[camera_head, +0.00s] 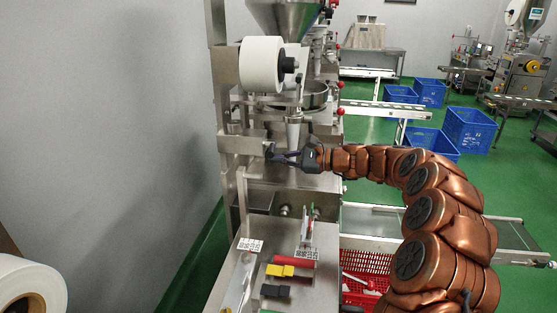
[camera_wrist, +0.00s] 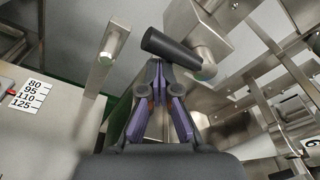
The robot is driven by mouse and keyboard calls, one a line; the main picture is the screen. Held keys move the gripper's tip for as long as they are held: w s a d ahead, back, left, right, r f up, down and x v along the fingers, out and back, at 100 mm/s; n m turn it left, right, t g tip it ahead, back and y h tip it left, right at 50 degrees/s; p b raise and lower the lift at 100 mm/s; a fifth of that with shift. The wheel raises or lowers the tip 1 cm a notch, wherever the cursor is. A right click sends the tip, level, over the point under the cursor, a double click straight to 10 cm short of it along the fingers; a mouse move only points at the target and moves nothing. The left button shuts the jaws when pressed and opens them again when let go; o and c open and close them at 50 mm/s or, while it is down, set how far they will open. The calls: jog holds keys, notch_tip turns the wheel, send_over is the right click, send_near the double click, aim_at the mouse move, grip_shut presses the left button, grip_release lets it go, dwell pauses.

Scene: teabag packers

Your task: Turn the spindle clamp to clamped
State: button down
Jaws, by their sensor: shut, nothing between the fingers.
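My gripper (camera_head: 274,157) reaches in from the right at this height. In the wrist view my gripper (camera_wrist: 157,66) has its fingers together with nothing between them. The tips are at or very near the handle; contact cannot be told.
A white roll (camera_head: 258,65) with a black hub hangs above my gripper, near a steel hopper (camera_head: 283,15). A metal bar (camera_wrist: 108,55) stands left of the fingers. Below are a steel table (camera_head: 315,294) with coloured blocks and a red crate (camera_head: 360,297).

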jog(key=shift+r, duration=0.25)
